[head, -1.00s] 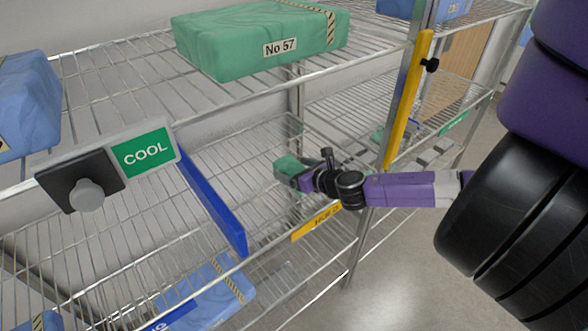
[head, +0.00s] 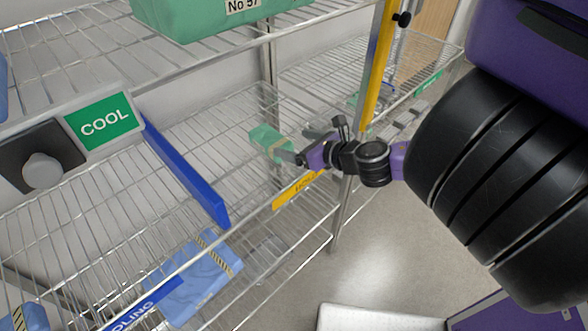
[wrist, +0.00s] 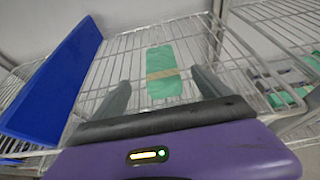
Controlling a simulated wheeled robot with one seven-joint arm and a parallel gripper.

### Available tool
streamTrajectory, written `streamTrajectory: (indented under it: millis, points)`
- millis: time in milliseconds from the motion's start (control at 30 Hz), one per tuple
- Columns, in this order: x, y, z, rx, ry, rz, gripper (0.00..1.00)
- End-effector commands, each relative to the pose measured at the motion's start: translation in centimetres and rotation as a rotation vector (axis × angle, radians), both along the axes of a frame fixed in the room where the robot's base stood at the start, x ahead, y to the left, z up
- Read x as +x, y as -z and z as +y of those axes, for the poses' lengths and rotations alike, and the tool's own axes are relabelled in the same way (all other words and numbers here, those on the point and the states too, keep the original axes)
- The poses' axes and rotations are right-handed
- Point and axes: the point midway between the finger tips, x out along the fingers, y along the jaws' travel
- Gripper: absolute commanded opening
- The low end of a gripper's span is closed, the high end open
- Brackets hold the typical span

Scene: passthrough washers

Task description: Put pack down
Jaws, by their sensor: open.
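A small green pack (head: 267,140) with a tan band lies on the wire shelf (head: 215,132), right of the blue divider. In the wrist view the pack (wrist: 162,72) lies just beyond and between my two fingers. My gripper (head: 300,150) is open and apart from the pack, at the shelf's front side. Its fingers (wrist: 162,92) stand on either side with clear gaps. The far side of the pack is hidden in the head view.
A blue divider (head: 187,172) stands left of the pack. A yellow-edged post (head: 378,75) rises to the right. A large green pack (head: 200,15) lies on the shelf above, and a blue pack (head: 190,275) lies below. A COOL sign (head: 105,122) hangs at left.

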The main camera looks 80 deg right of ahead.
Motion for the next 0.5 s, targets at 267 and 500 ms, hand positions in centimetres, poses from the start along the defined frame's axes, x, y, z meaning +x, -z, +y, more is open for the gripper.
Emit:
streamTrajectory:
  millis: [267, 500]
  points:
    - [-3.1, 3.9, 6.1, 0.362, 0.068, -0.085, 0.87]
    - [-7.4, 6.8, 24.8, 1.397, 0.403, -0.388, 0.87]
